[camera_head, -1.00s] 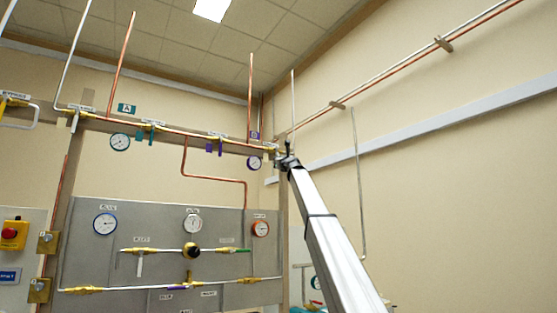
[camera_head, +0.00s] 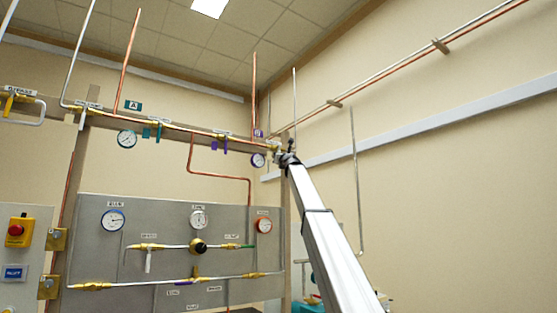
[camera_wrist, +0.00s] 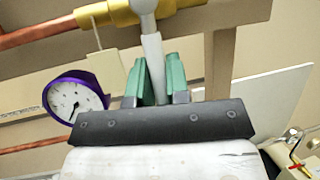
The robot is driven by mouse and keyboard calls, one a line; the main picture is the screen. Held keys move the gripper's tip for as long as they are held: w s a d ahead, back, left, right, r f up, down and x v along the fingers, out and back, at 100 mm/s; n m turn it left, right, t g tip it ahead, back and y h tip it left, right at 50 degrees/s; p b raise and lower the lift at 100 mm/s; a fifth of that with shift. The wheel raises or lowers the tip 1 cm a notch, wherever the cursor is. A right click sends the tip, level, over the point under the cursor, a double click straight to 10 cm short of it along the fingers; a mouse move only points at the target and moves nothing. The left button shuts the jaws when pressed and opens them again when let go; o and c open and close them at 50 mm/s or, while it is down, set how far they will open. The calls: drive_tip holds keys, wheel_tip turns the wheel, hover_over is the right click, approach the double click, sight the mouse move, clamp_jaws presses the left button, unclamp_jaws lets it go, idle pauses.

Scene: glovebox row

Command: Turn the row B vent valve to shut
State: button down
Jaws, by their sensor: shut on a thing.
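In the wrist view, my gripper (camera_wrist: 155,82) has its green-padded fingers closed on a pale grey lever handle (camera_wrist: 153,55). The handle hangs down from a brass valve (camera_wrist: 118,14) on a copper pipe. In the head view, my gripper (camera_head: 287,159) is at the right end of the upper pipe run, beside the purple B tag (camera_head: 259,134) and the row B gauge (camera_head: 257,160). The handle is too small and covered to make out there. The purple-rimmed gauge (camera_wrist: 76,97) also shows left of the fingers in the wrist view.
A grey panel (camera_head: 170,225) with gauges and valves stands below. A yellow box with a red button (camera_head: 17,231) is at far left. The right wall is mostly bare.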

drive_tip(key=shift+f, duration=0.1)
drive_tip(key=c, duration=1.1)
unclamp_jaws()
drive_tip(key=v, duration=1.1)
